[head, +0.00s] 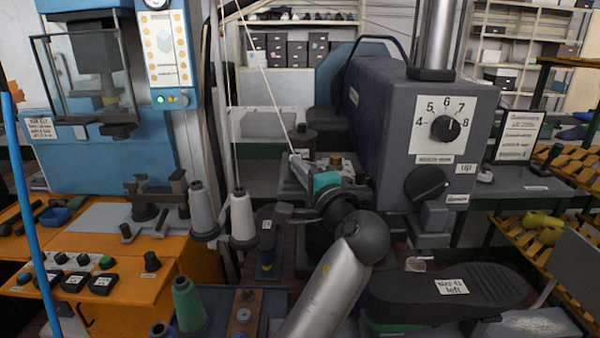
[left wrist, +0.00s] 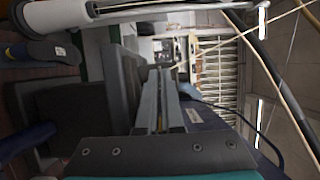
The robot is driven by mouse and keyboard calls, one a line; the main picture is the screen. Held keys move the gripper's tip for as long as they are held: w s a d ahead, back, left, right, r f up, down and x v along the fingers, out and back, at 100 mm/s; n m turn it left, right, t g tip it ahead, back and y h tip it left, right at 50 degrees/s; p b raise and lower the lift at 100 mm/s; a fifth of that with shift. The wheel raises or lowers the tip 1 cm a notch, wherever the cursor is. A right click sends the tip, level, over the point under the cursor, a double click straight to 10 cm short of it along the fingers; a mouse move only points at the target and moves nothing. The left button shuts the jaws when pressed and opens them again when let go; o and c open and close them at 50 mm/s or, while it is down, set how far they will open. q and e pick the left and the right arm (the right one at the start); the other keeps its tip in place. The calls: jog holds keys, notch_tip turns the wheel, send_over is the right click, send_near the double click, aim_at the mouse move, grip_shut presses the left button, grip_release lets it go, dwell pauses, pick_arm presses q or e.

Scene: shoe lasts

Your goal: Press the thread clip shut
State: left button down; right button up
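My left gripper (head: 300,168) is in the middle of the head view, in front of the grey machine, its fingers pointing up and left from a teal part. In the left wrist view its two grey fingers (left wrist: 161,85) lie close together, with nothing seen held between them. A pale thread (head: 258,72) runs down from the top to near the fingertips; I cannot tell whether they touch. I cannot make out the thread clip; it may be hidden behind the gripper or too small. A brass-coloured part (head: 336,160) shows just behind the gripper. My right gripper is not in view.
The large grey machine (head: 380,110) with dials stands right of my gripper. Thread cones (head: 243,220) stand to its left. A black padded shape (head: 445,293) is at the lower right. An orange bench (head: 135,290) and blue press (head: 105,160) are at left.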

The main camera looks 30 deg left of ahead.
pick_arm(q)
jog(key=c, duration=1.1)
grip_release()
